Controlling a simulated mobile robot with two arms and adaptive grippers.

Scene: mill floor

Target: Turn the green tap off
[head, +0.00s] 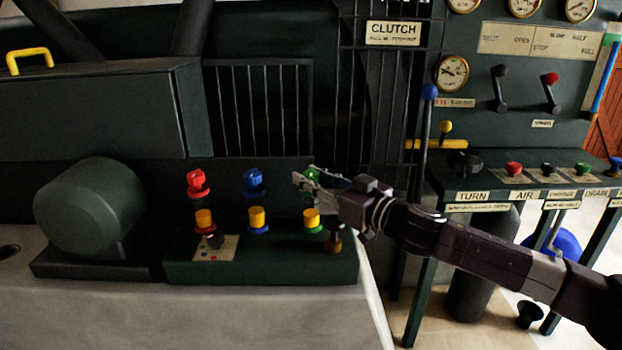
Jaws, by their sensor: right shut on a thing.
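The green tap (311,172) stands at the right end of a row of taps on a dark green box, above a yellow part with a green ring (312,220). My right gripper (306,182) comes in from the right and is shut on the green tap, whose handle is mostly hidden by the fingers. A red tap (198,183) and a blue tap (254,182) stand to the left, each above its own yellow part. My left gripper is not in view.
A dark green rounded housing (90,208) stands left of the taps. A tall lever with a blue knob (430,92) rises behind my right arm. A panel with gauges (453,72) and a bench with several coloured knobs (513,169) stand at the right. The pale surface (200,310) in front is clear.

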